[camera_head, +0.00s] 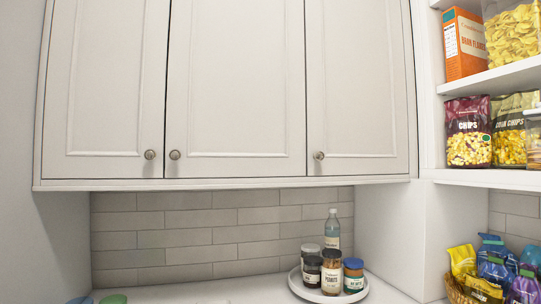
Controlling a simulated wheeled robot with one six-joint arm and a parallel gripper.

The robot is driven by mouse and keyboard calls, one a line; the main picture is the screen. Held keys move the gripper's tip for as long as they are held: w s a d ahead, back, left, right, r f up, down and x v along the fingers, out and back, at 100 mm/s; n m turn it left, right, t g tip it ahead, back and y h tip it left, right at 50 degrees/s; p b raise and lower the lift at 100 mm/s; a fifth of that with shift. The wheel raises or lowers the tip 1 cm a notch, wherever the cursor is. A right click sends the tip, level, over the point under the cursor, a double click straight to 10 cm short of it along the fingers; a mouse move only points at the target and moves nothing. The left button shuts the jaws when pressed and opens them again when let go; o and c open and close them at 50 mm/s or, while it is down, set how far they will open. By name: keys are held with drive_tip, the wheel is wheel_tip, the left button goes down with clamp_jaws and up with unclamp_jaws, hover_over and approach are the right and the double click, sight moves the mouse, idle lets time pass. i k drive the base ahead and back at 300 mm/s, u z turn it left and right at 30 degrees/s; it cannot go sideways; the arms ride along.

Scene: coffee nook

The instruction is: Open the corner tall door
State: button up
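Three pale grey cabinet doors hang above the counter: a left door (105,80), a middle door (237,80) and a right door (357,80). All three are shut, and their tops are cut off by the picture edge. Each has a small round knob low down: the left knob (150,154), the middle knob (175,155) and the right knob (319,155). I cannot tell which of them, if any, is the corner tall door. My gripper is not in view.
A white round tray (299,284) with jars and a bottle (332,230) stands on the counter (220,291). Open shelves (495,78) at right hold a cereal box (464,44) and chip bags (468,132). A basket (457,291) of snack bags sits below. Tiled wall (190,222) lies behind.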

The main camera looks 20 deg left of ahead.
sight(357, 123)
drive_tip(key=u, duration=0.4)
drive_tip(key=k, duration=0.9)
drive_tip(key=u, duration=0.5)
drive_tip(key=i, duration=1.4)
drive_tip(key=z, duration=0.7)
